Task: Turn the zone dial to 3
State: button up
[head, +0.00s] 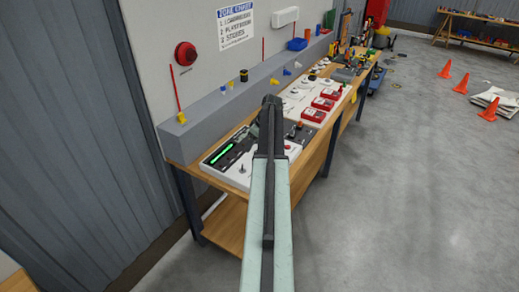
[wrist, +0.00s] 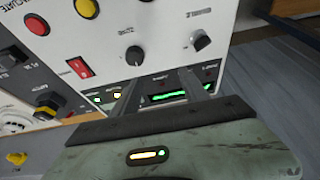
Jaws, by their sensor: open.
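The zone dial (wrist: 134,56) appears to be the round black knob on the white panel in the wrist view, left of centre. The small label above it seems to read ZONE, but its numbers and setting are too small to read. A second black knob (wrist: 201,41) sits to its right on the same panel. My gripper (wrist: 162,78) is open and empty, its fingers below the two knobs and apart from the dial as far as I can tell. In the head view my gripper (head: 271,101) is over the bench, and my arm hides part of the panels.
A red rocker switch (wrist: 80,67), a yellow button (wrist: 87,8) and a red button (wrist: 36,24) lie left of the dial. A black unit with green lit bars (wrist: 178,97) is below. The wooden bench (head: 232,207) runs along the wall; open floor (head: 400,200) is right.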

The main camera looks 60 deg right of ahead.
jog(key=s+d, duration=0.3)
jog(key=d, duration=0.1)
jog(key=b+x, duration=0.7)
jog(key=shift+w+f, duration=0.1)
jog(key=shift+f, duration=0.25)
jog(key=shift+r, duration=0.15)
grip_shut()
